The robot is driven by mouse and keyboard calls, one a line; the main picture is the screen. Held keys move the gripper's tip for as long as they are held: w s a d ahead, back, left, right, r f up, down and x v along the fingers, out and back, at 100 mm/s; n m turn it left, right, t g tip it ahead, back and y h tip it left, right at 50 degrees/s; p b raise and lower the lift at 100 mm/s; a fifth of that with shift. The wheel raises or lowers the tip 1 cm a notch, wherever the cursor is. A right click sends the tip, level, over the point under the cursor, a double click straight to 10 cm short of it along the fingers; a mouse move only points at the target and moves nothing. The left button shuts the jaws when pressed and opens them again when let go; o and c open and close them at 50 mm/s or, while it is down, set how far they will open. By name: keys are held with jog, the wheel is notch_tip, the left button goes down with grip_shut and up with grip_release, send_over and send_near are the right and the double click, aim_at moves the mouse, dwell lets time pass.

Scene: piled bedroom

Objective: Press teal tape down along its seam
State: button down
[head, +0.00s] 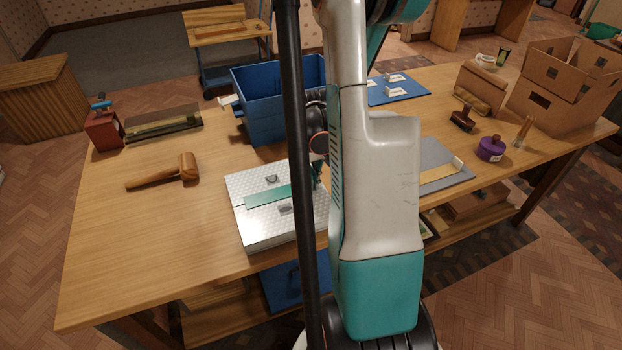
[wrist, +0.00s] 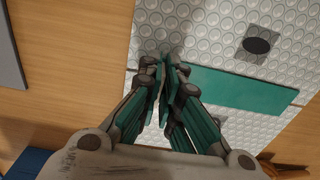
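A teal tape strip (head: 268,195) lies across a white, bubble-textured package (head: 250,232) on the wooden table. In the wrist view the tape (wrist: 240,88) runs right from my fingertips, and the dimpled surface (wrist: 205,30) shows on both sides of it. My gripper (wrist: 165,66) has its fingertips together at the tape's left end, with nothing visible between them. I cannot tell whether they touch the tape. In the head view my gripper (head: 318,176) is mostly hidden behind my arm, which also hides the package's right side.
A blue bin (head: 262,118) stands behind the package. A wooden mallet (head: 165,175) lies left on the table (head: 130,240). Right of my arm are a grey board (head: 450,160), a purple round container (head: 490,149), a brown-handled stamp (head: 462,118) and a cardboard box (head: 565,88). The front left tabletop is clear.

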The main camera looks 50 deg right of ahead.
dwell(0.3)
jog(key=c, duration=1.7)
grip_release()
notch_tip(320, 180, up, 12)
jog(key=shift+r, duration=0.1)
